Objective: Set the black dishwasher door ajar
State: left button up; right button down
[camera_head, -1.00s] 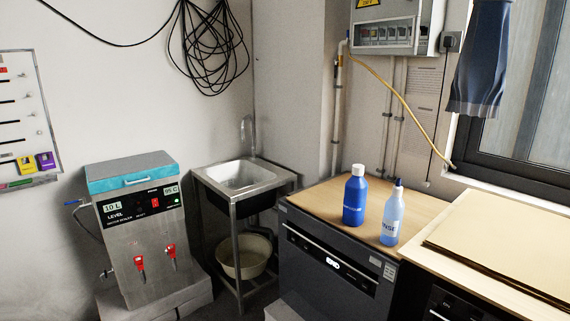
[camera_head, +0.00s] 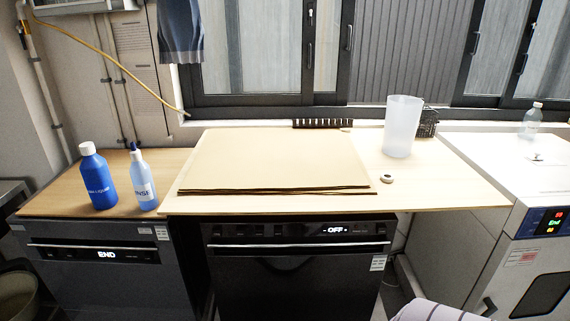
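Two dark front-loading appliances stand side by side under the worktops in the head view. The black one (camera_head: 290,275) in the middle has a display reading OFF and a long handle bar across its top; its door looks shut. The dark grey one (camera_head: 105,285) on the left has a display reading END, and its door also looks shut. The lower parts of both are cut off by the picture edge. Neither of my grippers is in view.
Brown sheets (camera_head: 270,160), a frosted cylinder (camera_head: 402,127) and a small round item (camera_head: 386,179) lie or stand on the middle one. A white oven (camera_head: 500,170) stands at right.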

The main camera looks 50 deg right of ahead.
aim_at(322, 267)
jog(key=k+j+z, duration=0.1)
jog(key=z, duration=1.5)
